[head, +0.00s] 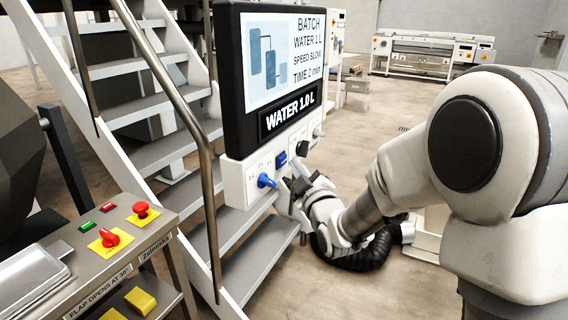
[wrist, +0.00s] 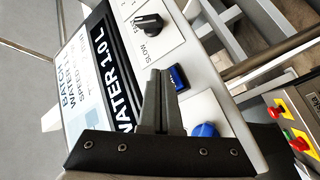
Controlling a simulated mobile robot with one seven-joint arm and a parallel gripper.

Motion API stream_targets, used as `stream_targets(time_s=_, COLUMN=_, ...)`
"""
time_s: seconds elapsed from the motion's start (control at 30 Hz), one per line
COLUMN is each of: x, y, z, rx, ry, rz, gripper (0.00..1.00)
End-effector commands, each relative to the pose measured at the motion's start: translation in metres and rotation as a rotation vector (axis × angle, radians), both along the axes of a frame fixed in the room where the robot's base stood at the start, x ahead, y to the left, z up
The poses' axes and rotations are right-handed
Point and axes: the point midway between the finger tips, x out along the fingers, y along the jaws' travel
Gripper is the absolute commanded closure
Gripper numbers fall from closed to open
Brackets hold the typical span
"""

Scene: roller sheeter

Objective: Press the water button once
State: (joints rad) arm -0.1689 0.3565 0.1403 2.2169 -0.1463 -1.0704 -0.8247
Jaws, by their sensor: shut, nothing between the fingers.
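A blue rectangular button (head: 281,159), which looks like the water button, sits on the white strip below the screen. It also shows in the wrist view (wrist: 178,78), close beside the fingertips. A blue knob (head: 266,180) is to its left in the head view and shows in the wrist view (wrist: 206,130). The display (head: 290,117) reads "WATER 1.0 L". My gripper (head: 293,172) is shut and empty, right in front of the panel; its fingers (wrist: 159,73) show in the wrist view. I cannot tell whether the tips touch the panel.
A black SLOW/FAST knob (wrist: 148,22) is on the same strip. Stairs with a metal handrail (head: 204,150) stand left of the panel. A steel console (head: 125,225) with red, green and yellow controls is at lower left.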

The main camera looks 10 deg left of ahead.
Motion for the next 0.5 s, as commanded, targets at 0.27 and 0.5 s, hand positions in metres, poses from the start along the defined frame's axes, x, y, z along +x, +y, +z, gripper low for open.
stream_targets(time_s=0.27, x=-0.001, y=-0.003, z=-0.001, rx=0.000, ry=0.000, rz=-0.001, gripper=1.00)
stream_targets(time_s=0.5, x=-0.008, y=-0.024, z=-0.002, rx=0.000, ry=0.001, rz=-0.004, gripper=1.00)
